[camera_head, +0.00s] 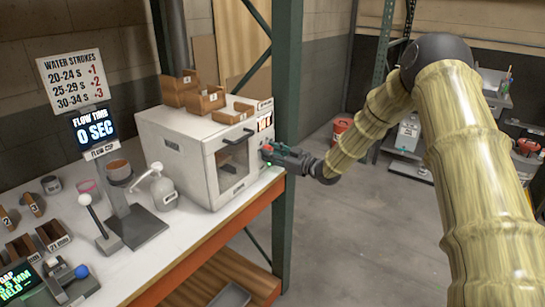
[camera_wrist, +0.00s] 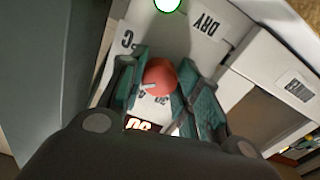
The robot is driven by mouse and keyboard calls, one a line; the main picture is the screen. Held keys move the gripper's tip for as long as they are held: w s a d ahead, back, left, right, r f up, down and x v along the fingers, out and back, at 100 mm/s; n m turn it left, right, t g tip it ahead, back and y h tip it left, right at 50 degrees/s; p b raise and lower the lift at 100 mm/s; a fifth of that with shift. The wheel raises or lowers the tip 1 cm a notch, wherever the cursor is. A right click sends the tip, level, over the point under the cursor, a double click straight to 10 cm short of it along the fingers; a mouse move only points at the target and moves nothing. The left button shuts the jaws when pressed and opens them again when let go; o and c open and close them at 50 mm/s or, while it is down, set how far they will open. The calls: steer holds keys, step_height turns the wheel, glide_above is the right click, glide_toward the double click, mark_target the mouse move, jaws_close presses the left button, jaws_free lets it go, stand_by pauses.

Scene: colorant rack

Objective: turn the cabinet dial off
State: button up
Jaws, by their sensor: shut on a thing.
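The white cabinet (camera_head: 182,158) stands on the workbench, with a windowed door and a control strip on its right front edge. My gripper (camera_head: 272,154) is at that strip, reached from the right. In the wrist view, my gripper's teal fingers (camera_wrist: 163,84) are on either side of a red round dial (camera_wrist: 160,74) and shut on it. A pale pointer mark shows on the dial's left side, and the lettering "DRY" and "C" is near it. The fingers partly hide the dial's sides and the panel markings.
Wooden boxes (camera_head: 178,88) sit on top of the cabinet. A green rack post (camera_head: 287,130) stands just behind my gripper. The floor to the right is mostly open.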

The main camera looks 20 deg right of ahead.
steer(key=n+b, duration=0.6)
steer(key=shift+d+f, duration=0.1)
steer(key=shift+f, duration=0.05)
steer(key=n+b, duration=0.6)
steer(key=b, duration=0.1)
steer(key=shift+n+b, duration=0.35)
steer(key=shift+n, duration=0.05)
steer(key=n+b, duration=0.3)
steer(key=b, duration=0.1)
steer(key=shift+n+b, duration=0.3)
steer(key=n+b, duration=0.4)
steer(key=b, duration=0.1)
steer(key=shift+b, duration=0.4)
steer(key=n+b, duration=0.2)
steer(key=b, duration=0.1)
steer(key=shift+n, duration=0.3)
steer(key=shift+r+n+b, duration=0.35)
steer(key=shift+n+b, duration=0.55)
steer(key=shift+b, duration=0.05)
steer(key=shift+r, duration=0.1)
